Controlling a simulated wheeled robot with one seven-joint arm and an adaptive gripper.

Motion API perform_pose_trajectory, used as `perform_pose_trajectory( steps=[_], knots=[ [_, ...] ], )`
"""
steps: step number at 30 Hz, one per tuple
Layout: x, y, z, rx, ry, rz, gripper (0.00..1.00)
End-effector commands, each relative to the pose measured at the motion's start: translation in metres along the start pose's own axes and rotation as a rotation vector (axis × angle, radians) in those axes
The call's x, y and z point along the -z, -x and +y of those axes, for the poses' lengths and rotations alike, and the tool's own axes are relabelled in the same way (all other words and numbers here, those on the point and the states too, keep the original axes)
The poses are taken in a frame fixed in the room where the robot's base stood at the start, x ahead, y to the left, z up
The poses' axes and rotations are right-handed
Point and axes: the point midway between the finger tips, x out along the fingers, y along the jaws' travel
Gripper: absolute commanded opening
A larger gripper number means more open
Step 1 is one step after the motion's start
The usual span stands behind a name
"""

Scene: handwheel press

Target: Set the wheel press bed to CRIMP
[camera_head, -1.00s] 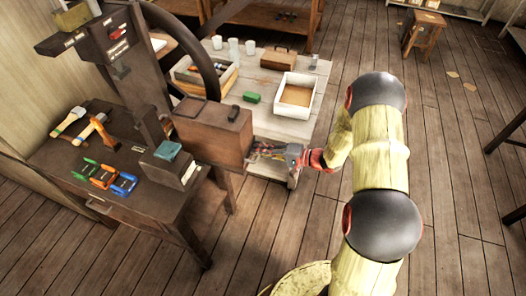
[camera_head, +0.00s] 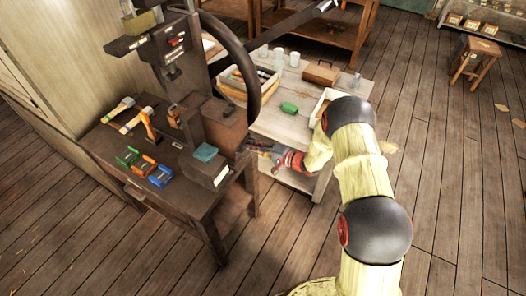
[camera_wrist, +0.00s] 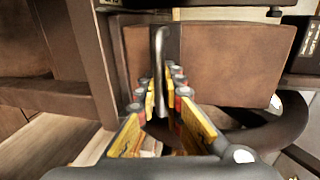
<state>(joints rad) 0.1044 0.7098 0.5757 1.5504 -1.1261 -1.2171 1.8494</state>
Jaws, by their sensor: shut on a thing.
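The wheel press stands at the left in the head view, with a dark column (camera_head: 183,85) and a large dark handwheel (camera_head: 246,55) behind it. A brown box-shaped block (camera_head: 222,122), seemingly the press bed, sits at the column's foot; it also fills the middle of the wrist view (camera_wrist: 225,60). A grey upright bar handle (camera_wrist: 159,50) stands at the block's near face. My gripper (camera_head: 258,148) is at the block's right end. In the wrist view its yellow-padded fingers (camera_wrist: 158,85) are shut on the bar handle. The labels on the press are too small to read.
The press's brown table (camera_head: 165,195) holds hammers (camera_head: 138,120), coloured clamp-like tools (camera_head: 142,165) and a grey box (camera_head: 208,172). A pale low table (camera_head: 285,125) with a green item (camera_head: 289,108), cups and trays stands behind my gripper.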

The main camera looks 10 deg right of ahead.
Motion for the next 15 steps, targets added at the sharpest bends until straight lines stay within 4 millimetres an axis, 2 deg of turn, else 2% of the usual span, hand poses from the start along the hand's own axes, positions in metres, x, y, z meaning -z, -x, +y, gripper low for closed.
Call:
perform_pose_trajectory(
  steps=[1, 6, 15],
  knots=[
    [-0.001, -0.011, -0.002, -0.001, 0.0, -0.003, 0.0],
    [-0.002, -0.039, -0.007, -0.001, 0.0, -0.003, 0.0],
    [-0.001, -0.073, -0.014, -0.002, -0.001, -0.002, 0.0]
  ],
)
